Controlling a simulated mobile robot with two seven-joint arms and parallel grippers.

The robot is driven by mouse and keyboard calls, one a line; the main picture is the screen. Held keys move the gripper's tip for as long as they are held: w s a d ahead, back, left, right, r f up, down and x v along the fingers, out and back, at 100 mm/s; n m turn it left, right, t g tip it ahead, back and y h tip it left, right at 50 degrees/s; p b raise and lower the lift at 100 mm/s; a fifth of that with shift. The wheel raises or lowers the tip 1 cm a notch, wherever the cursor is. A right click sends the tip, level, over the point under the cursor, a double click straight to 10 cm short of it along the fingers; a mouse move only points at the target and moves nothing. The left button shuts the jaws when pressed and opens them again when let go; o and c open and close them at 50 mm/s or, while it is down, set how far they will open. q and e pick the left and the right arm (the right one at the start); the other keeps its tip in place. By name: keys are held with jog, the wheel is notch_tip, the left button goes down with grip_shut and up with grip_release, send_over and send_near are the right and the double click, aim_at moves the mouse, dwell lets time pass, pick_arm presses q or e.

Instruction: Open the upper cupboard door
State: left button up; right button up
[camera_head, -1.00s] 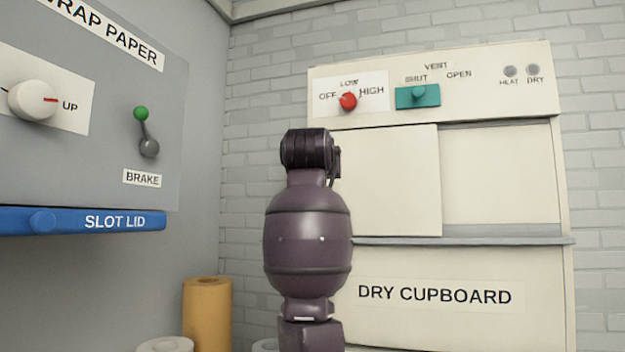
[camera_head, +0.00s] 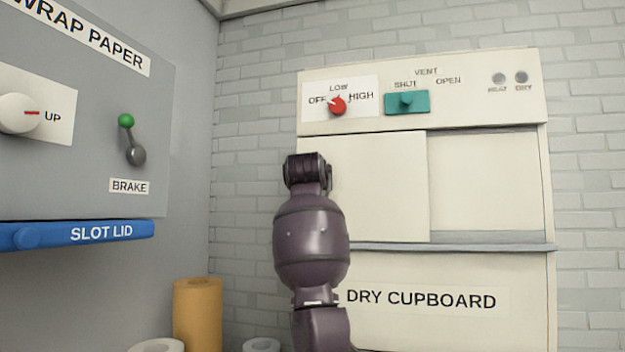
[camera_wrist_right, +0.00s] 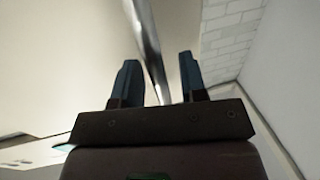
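The dry cupboard stands against the brick wall in the head view. Its upper part has two pale panels: a left door panel (camera_head: 385,190) standing proud, and a right panel (camera_head: 488,185) set back beside it. A grey ledge (camera_head: 470,246) runs beneath. My right arm rises in front of the cupboard's left edge and hides part of it; its fingers are hidden there. In the right wrist view my right gripper (camera_wrist_right: 158,72) has its two fingers apart. A grey metallic strip (camera_wrist_right: 148,40) passes between them in the picture; contact cannot be told. My left gripper is out of view.
Above the doors are a red knob (camera_head: 337,105) pointing near OFF and a teal vent slider (camera_head: 407,101) at SHUT. At left, a grey wall panel carries a brake lever (camera_head: 131,140) and a blue slot lid (camera_head: 80,236). A brown roll (camera_head: 197,315) stands below.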

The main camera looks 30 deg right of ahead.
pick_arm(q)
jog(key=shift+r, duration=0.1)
pick_arm(e)
grip_shut()
